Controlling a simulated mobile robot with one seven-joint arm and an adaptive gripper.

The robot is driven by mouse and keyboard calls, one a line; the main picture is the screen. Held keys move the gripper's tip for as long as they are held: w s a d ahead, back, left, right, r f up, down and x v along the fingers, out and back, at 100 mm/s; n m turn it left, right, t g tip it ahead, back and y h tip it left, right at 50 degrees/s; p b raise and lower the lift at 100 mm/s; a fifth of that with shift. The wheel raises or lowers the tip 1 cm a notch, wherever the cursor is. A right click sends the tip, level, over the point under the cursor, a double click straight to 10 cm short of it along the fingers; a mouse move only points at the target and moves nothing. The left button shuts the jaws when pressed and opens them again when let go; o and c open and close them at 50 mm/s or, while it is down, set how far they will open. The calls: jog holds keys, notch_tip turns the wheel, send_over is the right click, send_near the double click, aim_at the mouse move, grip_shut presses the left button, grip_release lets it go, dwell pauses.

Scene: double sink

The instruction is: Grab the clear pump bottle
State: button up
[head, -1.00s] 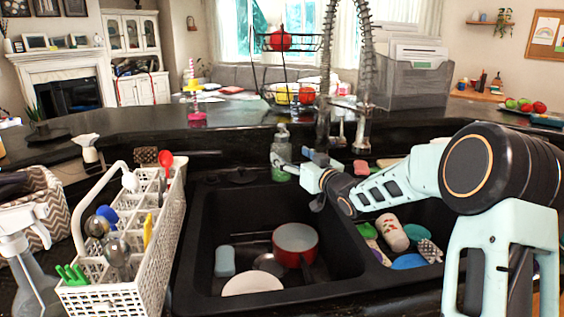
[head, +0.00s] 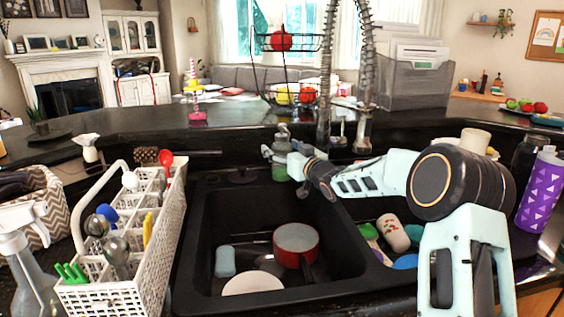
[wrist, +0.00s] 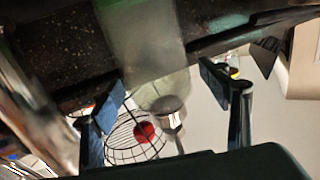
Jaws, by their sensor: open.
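The clear pump bottle (head: 281,137) stands behind the left sink basin in the head view, with green liquid low in it. My gripper (head: 284,168) is at the bottle, and its wrist partly covers the bottle's right side. In the wrist view the bottle (wrist: 148,45) is see-through and blurred, and its pump top points down the picture. The open fingers of my gripper (wrist: 160,95) show on either side of the bottle. I cannot tell whether either finger touches it.
The black double sink (head: 205,215) holds a red pot (head: 297,240) and dishes. A coiled faucet (head: 325,80) rises just right of the bottle. A white utensil rack (head: 150,270) stands left of the sink. A purple bottle (head: 540,190) stands at right.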

jog(key=c, duration=1.5)
jog(key=shift+r, duration=0.15)
jog(key=shift+c, duration=0.3)
jog(key=shift+r, duration=0.1)
